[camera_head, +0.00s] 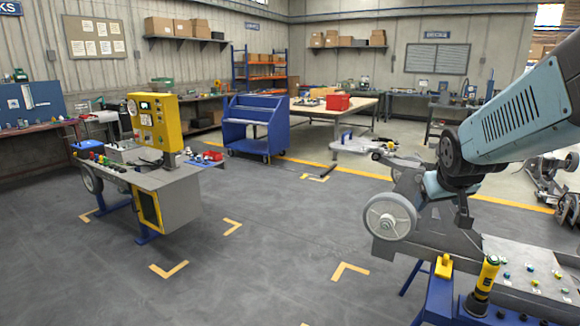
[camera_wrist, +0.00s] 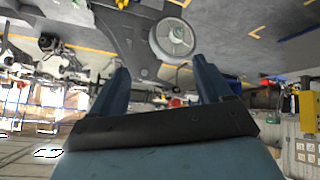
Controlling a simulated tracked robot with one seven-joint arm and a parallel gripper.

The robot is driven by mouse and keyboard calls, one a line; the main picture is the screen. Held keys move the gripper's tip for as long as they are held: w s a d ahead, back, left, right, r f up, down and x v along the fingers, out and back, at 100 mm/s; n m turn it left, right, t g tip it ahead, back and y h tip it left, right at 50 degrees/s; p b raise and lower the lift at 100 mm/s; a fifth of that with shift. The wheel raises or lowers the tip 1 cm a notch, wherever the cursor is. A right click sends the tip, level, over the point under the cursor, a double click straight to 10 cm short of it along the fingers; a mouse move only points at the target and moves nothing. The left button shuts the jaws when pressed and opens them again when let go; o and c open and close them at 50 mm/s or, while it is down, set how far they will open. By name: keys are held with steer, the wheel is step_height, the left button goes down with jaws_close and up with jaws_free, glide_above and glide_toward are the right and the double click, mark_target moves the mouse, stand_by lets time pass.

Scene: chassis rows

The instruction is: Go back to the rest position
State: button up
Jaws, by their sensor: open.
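My gripper (camera_wrist: 162,82) shows in the wrist view with its two blue fingers spread apart and nothing between them. Its dark palm plate (camera_wrist: 165,122) lies below the fingers. The wrist picture is upside down, with the floor at the top. In the head view my blue-grey arm (camera_head: 520,110) comes in from the right and bends down over the chassis bench. The arm's end there is dark and partly hidden, so I cannot make out the fingers. A grey wheel (camera_head: 390,217) on a chassis plate stands below and left of the arm; it also shows in the wrist view (camera_wrist: 173,38).
A bench with a yellow control panel (camera_head: 155,122) stands at the left. A blue cart (camera_head: 257,125) and a table with a red box (camera_head: 338,102) stand behind. A yellow-black tool (camera_head: 484,280) stands upright on the near-right bench. The middle floor (camera_head: 290,220) is clear.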

steer(key=s+a+r+g+y, duration=0.1)
steer(key=s+a, duration=0.4)
steer(key=s, duration=0.2)
steer(key=s+a+r+g+y, duration=0.1)
steer(key=s+a, duration=0.3)
steer(key=s, duration=0.4)
steer(key=shift+a+r+y, duration=0.3)
steer(key=shift+a+r, duration=0.1)
steer(key=shift+r, duration=0.35)
